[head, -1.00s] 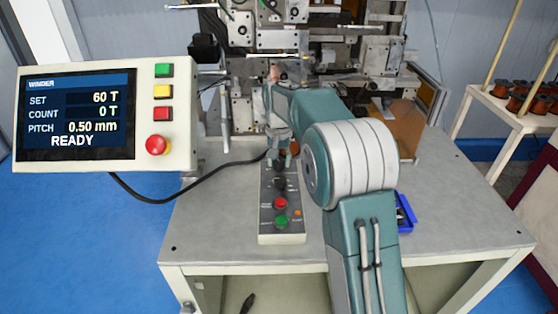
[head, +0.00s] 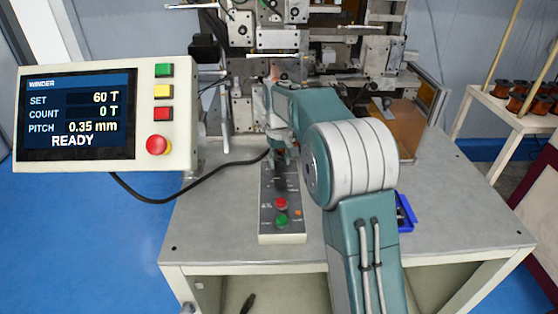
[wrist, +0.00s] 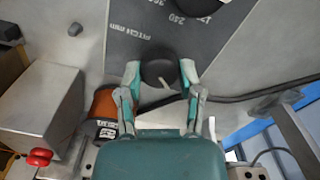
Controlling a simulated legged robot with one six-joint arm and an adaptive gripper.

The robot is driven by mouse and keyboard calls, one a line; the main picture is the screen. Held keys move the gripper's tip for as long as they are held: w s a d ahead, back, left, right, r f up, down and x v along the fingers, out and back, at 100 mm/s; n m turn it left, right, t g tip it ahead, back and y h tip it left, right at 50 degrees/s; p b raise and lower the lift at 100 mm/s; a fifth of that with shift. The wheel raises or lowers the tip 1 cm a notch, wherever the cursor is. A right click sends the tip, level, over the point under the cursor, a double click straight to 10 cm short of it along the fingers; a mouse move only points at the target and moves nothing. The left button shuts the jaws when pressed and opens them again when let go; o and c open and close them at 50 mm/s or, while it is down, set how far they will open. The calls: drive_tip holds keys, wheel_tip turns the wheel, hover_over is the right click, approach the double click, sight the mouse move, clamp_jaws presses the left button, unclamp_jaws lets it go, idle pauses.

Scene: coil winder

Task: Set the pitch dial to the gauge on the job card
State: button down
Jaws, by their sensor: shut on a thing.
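My gripper (wrist: 162,75) is shut on a black round dial (wrist: 157,68) with a pale pointer line, one finger on each side. PITCH mm lettering stands beside this dial on the grey panel. In the head view my gripper (head: 281,158) is at the far end of the narrow control box (head: 266,236) and hides most of the dial. The winder's screen (head: 80,115) reads SET 60 T, COUNT 0 T, PITCH 0.35 mm, READY. I cannot make out a job card in either view.
A second black knob (wrist: 195,38) with numbers sits close to the held dial. Red (head: 281,203) and green (head: 281,221) buttons are at the near end of the box. A copper spool (wrist: 104,104) and a red knob (wrist: 39,157) stand near my gripper.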

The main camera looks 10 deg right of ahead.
sight(278, 161)
drive_tip(key=shift+f, duration=0.25)
drive_tip(key=shift+c, duration=1.3)
unclamp_jaws()
drive_tip(key=shift+r, duration=0.1)
wheel_tip(278, 161, up, 12)
drive_tip(key=shift+a, duration=0.1)
